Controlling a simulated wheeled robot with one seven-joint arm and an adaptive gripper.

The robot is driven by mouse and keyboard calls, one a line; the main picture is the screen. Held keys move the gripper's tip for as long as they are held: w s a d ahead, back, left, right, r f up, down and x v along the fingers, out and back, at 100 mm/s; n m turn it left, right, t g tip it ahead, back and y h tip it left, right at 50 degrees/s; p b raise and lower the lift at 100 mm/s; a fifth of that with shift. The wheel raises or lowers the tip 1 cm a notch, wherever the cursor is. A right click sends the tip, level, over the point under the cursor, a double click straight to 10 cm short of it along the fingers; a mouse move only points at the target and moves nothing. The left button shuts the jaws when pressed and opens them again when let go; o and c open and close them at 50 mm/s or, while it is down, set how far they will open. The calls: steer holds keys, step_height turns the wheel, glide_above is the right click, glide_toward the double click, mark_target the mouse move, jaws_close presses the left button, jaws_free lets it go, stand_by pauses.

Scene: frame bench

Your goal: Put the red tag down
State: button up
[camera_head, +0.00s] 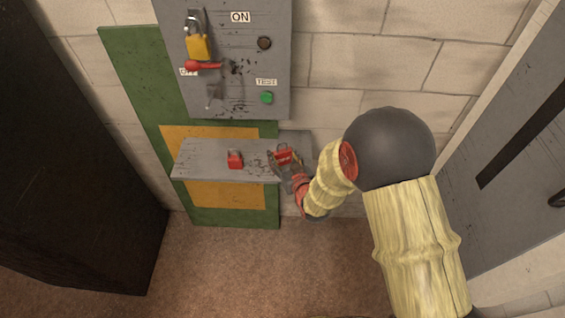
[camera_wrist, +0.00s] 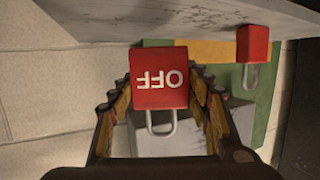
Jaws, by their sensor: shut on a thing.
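The red tag (camera_wrist: 159,82) is a red block with "OFF" lettered on it and a grey shackle loop. It is between the fingers of my gripper (camera_wrist: 161,80), which is shut on it; in the wrist view its lettering is upside down. In the head view the red tag (camera_head: 284,155) and my gripper (camera_head: 287,164) are at the right part of the grey ledge (camera_head: 205,159). I cannot tell whether the tag touches the ledge.
A second red padlock-like piece (camera_head: 235,159) is on the ledge to the left. Above is a grey switch panel (camera_head: 225,88) with a yellow padlock (camera_head: 199,46), red lever (camera_head: 204,66) and green button (camera_head: 267,98). A dark cabinet (camera_head: 70,150) stands left. The ledge's left end is bare.

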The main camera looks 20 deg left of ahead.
mark_target(284, 163)
steer(key=shift+w+f+b, duration=0.2)
steer(key=shift+f+b, duration=0.5)
steer(key=shift+f, duration=1)
steer(key=shift+f, duration=0.2)
steer(key=o, duration=1)
steer(key=shift+o, duration=0.8)
steer(key=shift+r, duration=0.1)
steer(key=shift+r, duration=0.2)
steer(key=p+v, duration=0.2)
steer(key=v, duration=1)
